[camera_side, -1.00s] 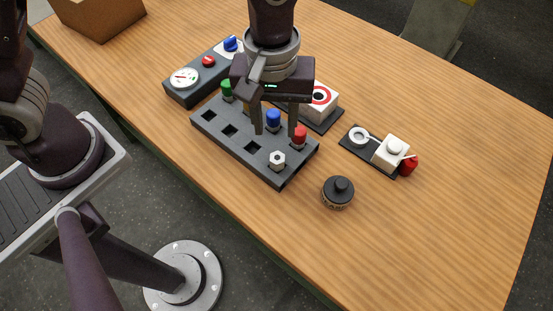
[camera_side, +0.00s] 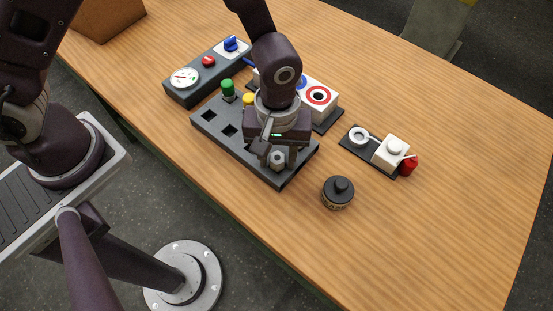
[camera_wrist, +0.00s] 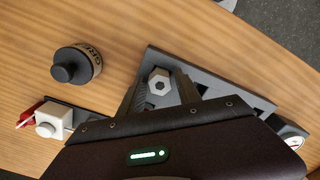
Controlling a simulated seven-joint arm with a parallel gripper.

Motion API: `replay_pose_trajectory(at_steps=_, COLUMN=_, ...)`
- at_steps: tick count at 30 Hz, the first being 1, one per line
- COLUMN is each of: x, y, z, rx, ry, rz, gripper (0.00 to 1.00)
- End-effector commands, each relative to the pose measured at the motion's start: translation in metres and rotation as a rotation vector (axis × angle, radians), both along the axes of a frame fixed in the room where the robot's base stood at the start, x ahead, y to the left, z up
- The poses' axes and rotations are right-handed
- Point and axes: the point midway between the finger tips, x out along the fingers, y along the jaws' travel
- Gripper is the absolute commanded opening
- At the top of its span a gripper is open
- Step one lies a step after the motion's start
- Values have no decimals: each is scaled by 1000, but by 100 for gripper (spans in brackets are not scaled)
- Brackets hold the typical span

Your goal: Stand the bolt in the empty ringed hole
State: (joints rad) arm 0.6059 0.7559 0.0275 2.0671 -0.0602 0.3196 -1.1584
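The bolt, with a pale hexagonal head (camera_side: 277,158), stands in the near corner of the dark holed rack (camera_side: 280,181). The bolt head also shows in the wrist view (camera_wrist: 160,86). My gripper (camera_side: 279,162) is low over the bolt, its two fingers on either side of the head. In the wrist view my gripper (camera_wrist: 163,84) looks open, with gaps between fingers and head. A white block (camera_side: 331,106) behind the rack has a red-ringed dark hole (camera_side: 318,95), which looks empty. A blue ring on the block (camera_side: 301,82) is partly hidden by my arm.
Green (camera_side: 228,88) and yellow (camera_side: 249,99) pegs stand in the rack. A small fixture with a white block (camera_side: 391,151) and a gauge panel (camera_side: 185,78) stand nearby. The right of the table is clear.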

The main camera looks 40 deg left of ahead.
Motion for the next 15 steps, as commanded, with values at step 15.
replay_pose_trajectory(at_steps=15, x=0, y=0, z=1, rx=-1, ry=-1, rz=0, gripper=0)
